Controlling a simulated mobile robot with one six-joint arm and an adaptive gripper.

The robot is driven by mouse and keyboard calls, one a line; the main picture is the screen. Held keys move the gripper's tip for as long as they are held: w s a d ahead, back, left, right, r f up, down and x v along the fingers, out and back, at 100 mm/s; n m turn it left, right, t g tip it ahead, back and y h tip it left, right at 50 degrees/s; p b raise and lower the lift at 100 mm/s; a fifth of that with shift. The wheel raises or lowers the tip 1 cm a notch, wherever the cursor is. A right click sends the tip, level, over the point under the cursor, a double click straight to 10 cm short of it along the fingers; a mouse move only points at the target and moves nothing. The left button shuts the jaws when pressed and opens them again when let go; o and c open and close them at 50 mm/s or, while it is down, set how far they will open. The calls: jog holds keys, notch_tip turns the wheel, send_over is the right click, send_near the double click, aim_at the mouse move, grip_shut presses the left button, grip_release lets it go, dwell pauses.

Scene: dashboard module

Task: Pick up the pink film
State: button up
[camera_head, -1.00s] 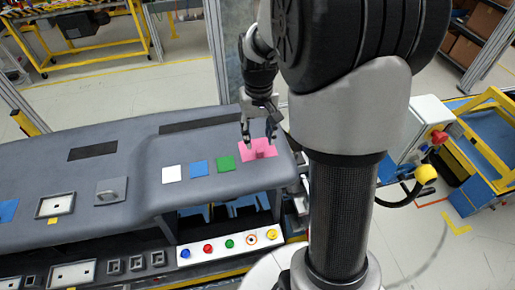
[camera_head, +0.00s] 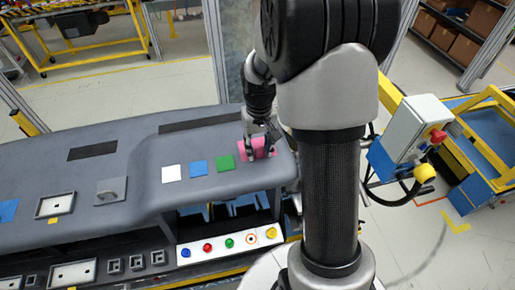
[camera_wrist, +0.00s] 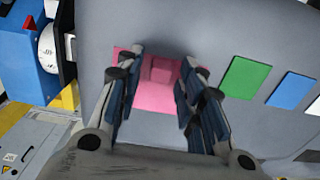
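The pink film (camera_head: 257,150) lies flat at the right end of the grey dashboard (camera_head: 140,150). I cannot tell whether the fingertips touch the film.
A green square (camera_head: 225,163), a blue square (camera_head: 198,168) and a white square (camera_head: 171,173) lie in a row left of the film. A panel with coloured buttons (camera_head: 230,243) sits below the dashboard's front edge. A grey box with a red knob (camera_head: 418,130) stands at right.

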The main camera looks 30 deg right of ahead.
jog(key=c, duration=0.5)
jog(key=shift+r, duration=0.15)
jog(key=shift+c, duration=0.2)
